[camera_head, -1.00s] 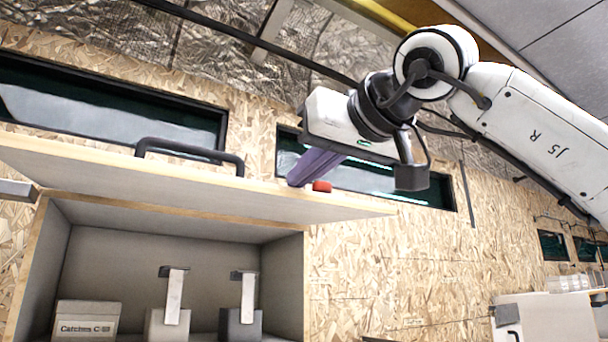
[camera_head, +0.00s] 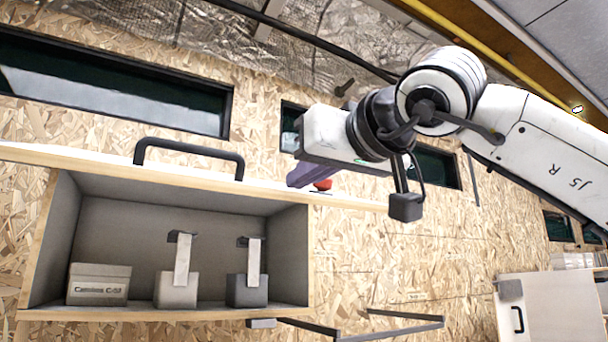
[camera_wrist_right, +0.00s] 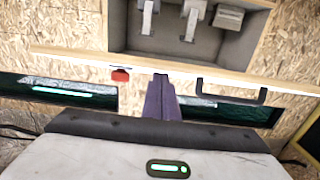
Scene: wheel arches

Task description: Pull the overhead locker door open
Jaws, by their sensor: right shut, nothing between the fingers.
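The overhead locker door (camera_head: 110,163) is a pale wooden panel seen nearly edge-on, raised above the open locker (camera_head: 172,220). Its black bar handle (camera_head: 190,147) stands up from the panel. My right gripper (camera_head: 302,180) is shut and empty at the right part of the door, apart from the handle. Its purple fingers also show in the right wrist view (camera_wrist_right: 160,86), with their tips overlapping the door edge. I cannot tell whether they touch it. A small red piece (camera_head: 322,184) sits beside the fingers at the door. My left gripper is not in view.
Inside the locker are a labelled box (camera_head: 98,285) and two small containers, one light (camera_head: 177,290) and one dark (camera_head: 247,290). A dark bracket frame (camera_head: 400,322) lies below right. Dark windows (camera_head: 110,88) line the chipboard wall. A white cabinet (camera_head: 550,305) stands lower right.

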